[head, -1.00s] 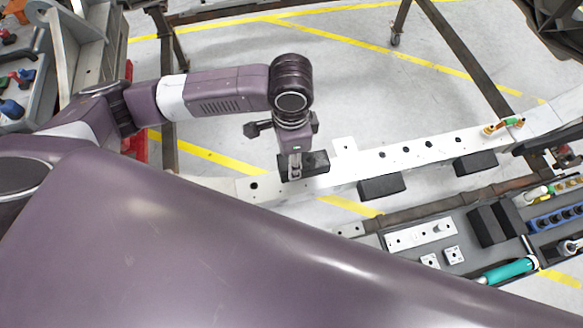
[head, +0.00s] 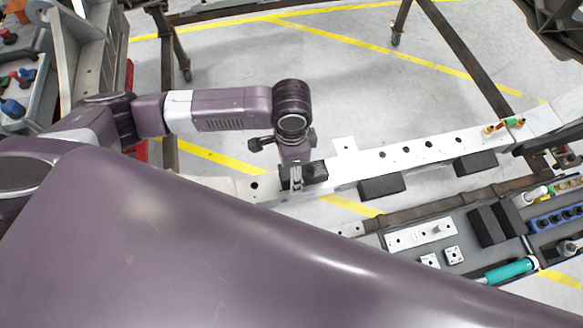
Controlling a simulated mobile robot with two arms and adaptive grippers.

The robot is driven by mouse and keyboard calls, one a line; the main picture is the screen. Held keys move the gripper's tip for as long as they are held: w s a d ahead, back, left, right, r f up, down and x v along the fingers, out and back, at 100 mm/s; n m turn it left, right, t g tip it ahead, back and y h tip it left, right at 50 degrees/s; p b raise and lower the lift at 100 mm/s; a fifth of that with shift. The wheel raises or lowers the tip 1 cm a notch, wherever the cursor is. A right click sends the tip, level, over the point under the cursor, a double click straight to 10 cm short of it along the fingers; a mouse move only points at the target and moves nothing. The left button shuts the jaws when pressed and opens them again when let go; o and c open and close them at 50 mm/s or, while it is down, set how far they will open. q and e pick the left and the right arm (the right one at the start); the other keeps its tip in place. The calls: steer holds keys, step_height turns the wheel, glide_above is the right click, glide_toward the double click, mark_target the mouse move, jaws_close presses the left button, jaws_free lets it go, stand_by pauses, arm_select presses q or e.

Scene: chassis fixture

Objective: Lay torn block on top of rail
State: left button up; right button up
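The rail (head: 412,152) is a long white bar with dark holes, running from centre left up to the right. My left gripper (head: 296,183) points down over the left part of the rail. It is shut on a black block (head: 317,172), which I take to be the torn block. The block sits against the fingers, over the rail's surface. The fingers hide part of it, and I cannot tell whether it touches the rail. No tear shows at this size. My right gripper is not in view.
Two more black blocks, one nearer (head: 381,187) and one farther right (head: 475,163), sit along the rail's front edge. A grey tray (head: 470,262) at lower right holds black blocks, a white plate and a teal tool.

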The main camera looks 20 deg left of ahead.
arm_select(q)
step_height(320, 180, up, 12)
stand_by(0.7)
